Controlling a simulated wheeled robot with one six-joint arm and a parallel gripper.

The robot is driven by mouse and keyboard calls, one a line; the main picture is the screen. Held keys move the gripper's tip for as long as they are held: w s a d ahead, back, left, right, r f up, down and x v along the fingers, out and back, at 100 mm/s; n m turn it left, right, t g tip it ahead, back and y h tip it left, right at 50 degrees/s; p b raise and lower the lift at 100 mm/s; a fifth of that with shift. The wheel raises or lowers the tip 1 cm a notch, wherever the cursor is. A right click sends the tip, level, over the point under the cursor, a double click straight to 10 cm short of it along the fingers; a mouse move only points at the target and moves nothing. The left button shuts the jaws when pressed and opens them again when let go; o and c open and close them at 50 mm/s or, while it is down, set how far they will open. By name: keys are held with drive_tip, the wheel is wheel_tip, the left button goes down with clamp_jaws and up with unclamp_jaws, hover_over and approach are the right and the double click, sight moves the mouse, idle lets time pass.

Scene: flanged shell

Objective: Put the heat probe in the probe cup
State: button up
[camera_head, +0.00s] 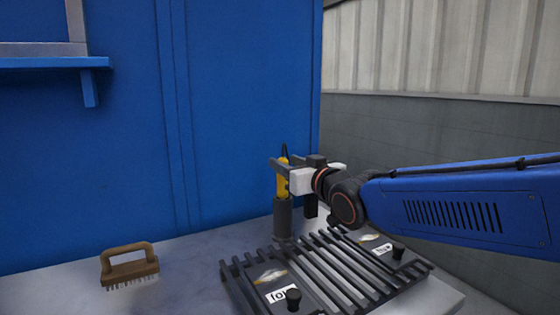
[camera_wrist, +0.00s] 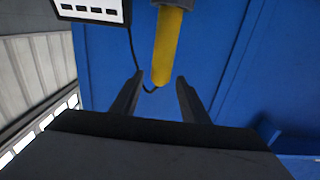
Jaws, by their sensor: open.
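The heat probe, with a yellow handle (camera_head: 282,184), stands upright with its lower part inside the dark grey probe cup (camera_head: 283,219) at the back of the counter. In the wrist view, the yellow handle (camera_wrist: 167,50) hangs down from the top, with a black cord at its rounded end. A grey rim (camera_wrist: 174,3), apparently the cup's, shows above it. My gripper (camera_head: 280,162) is at the handle's upper end. In the wrist view, my gripper (camera_wrist: 159,78) is open, its fingertips on either side of the handle's end, with gaps showing.
A slatted dark grill (camera_head: 325,270) with labels and black knobs lies right of the cup. A wooden-handled brush (camera_head: 130,265) rests at the left on the grey counter (camera_head: 200,275). A blue wall (camera_head: 240,110) stands close behind. A blue shelf (camera_head: 50,62) is at upper left.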

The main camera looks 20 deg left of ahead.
drive_tip(key=v, duration=0.6)
drive_tip(key=shift+d, duration=0.1)
